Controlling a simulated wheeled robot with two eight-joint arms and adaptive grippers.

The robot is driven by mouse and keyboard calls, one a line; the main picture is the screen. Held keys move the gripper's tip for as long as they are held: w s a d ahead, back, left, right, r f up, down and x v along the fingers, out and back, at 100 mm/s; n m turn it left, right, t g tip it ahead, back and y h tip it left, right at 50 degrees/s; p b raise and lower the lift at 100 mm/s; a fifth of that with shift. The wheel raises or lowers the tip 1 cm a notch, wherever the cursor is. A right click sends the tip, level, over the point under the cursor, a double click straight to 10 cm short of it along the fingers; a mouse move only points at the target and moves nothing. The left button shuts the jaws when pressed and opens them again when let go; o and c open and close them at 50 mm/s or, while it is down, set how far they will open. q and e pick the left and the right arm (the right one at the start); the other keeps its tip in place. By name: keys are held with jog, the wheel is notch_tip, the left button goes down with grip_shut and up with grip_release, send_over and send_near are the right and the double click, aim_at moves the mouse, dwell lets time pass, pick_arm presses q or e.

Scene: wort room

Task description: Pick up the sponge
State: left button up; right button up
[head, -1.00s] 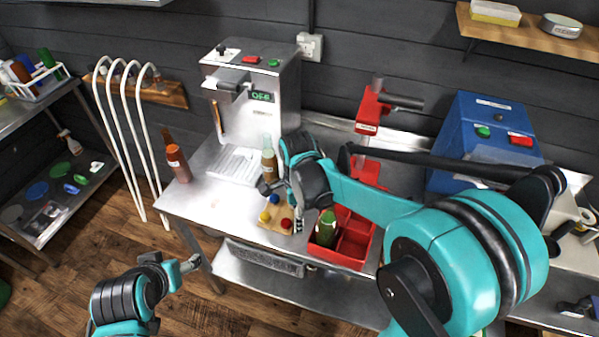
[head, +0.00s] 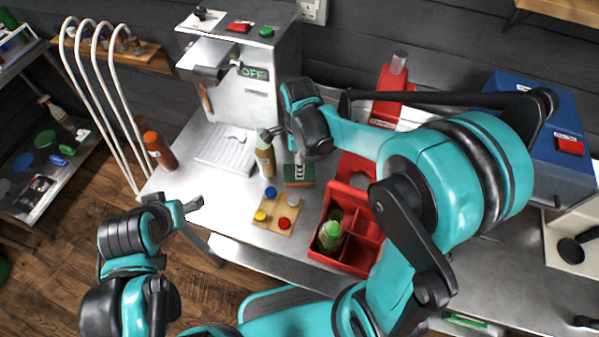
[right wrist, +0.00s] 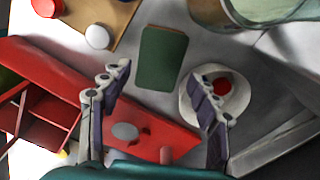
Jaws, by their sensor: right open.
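The sponge (head: 299,182) is a small block with a dark green top and a tan side, lying on the steel table between the bottle and the red capper. In the right wrist view, its green face (right wrist: 162,57) lies just beyond and between the fingertips. My right gripper (head: 286,155) is over the sponge, its fingers apart and empty (right wrist: 160,74); one fingertip overlaps the sponge in the head view. Whether it touches is unclear. My left gripper (head: 190,206) is off the table's front left, away from the sponge; its finger gap is not clear.
A bottle (head: 265,160) stands close left of the sponge. A wooden board (head: 272,222) with coloured caps lies in front. A red crate (head: 313,238) holding a green-topped bottle is front right. A white dish (right wrist: 186,112) with a red piece is near the right finger. A brown bottle (head: 160,152) stands left.

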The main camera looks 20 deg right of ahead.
notch_tip(320, 180, down, 5)
jog(key=shift+d+f+b, duration=0.1)
jog(key=shift+d+b, duration=0.05)
jog(key=shift+b, duration=0.7)
jog(key=c, duration=0.4)
jog(key=shift+r, duration=0.2)
jog(key=shift+r+p, duration=2.6)
jog(key=shift+r, duration=6.3)
jog(key=shift+o, duration=0.4)
